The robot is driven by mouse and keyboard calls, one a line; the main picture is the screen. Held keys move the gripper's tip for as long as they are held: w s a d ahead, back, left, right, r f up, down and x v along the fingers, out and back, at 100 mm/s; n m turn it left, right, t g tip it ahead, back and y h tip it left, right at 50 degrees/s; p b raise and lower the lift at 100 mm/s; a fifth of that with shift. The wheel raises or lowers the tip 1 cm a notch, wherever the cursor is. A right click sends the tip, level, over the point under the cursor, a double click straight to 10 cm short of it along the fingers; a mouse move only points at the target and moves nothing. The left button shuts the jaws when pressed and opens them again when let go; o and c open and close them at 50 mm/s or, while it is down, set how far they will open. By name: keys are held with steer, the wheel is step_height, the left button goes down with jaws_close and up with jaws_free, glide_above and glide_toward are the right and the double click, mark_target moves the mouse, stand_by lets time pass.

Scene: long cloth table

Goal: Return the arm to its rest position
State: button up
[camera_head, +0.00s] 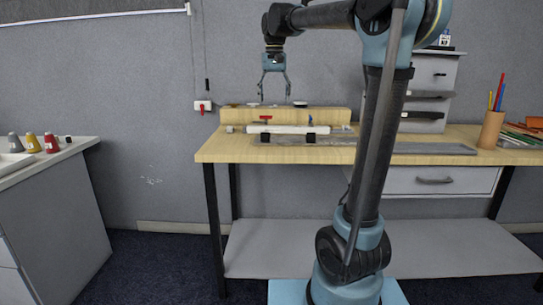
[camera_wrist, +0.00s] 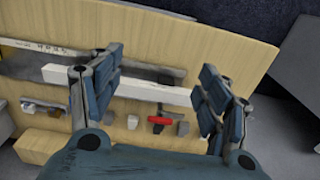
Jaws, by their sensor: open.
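My gripper (camera_head: 275,94) hangs pointing down above the left part of the wooden table (camera_head: 215,147). Its two fingers are apart and nothing is between them. In the wrist view my gripper (camera_wrist: 158,95) is also open, with the table (camera_wrist: 190,38) below. My arm rises on the right of the head view and reaches left along the top. Below the fingers a white bar (camera_head: 285,129) lies along the table, and it also shows in the wrist view (camera_wrist: 140,90). A small red-handled item (camera_head: 265,118) sits behind the bar, also seen in the wrist view (camera_wrist: 160,120).
A raised wooden ledge (camera_head: 330,114) runs along the table's back. A pencil cup (camera_head: 490,130) and a grey drawer unit (camera_head: 432,75) stand to the right. A grey cabinet (camera_head: 50,225) with several thread spools stands apart at left. The air around my gripper looks clear.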

steer(key=s+d+f+t, duration=0.1)
steer(key=s+d+f, duration=1.1)
steer(key=s+f, duration=0.3)
steer(key=s+d+f, duration=0.3)
steer(key=s+f, duration=0.4)
steer(key=f, duration=0.2)
steer(key=s+d+f+t, duration=0.1)
steer(key=s+d+f, duration=0.2)
steer(key=s+f, duration=0.5)
step_height(320, 180, down, 2)
steer(key=shift+f+n, duration=0.2)
steer(key=shift+n, duration=0.2)
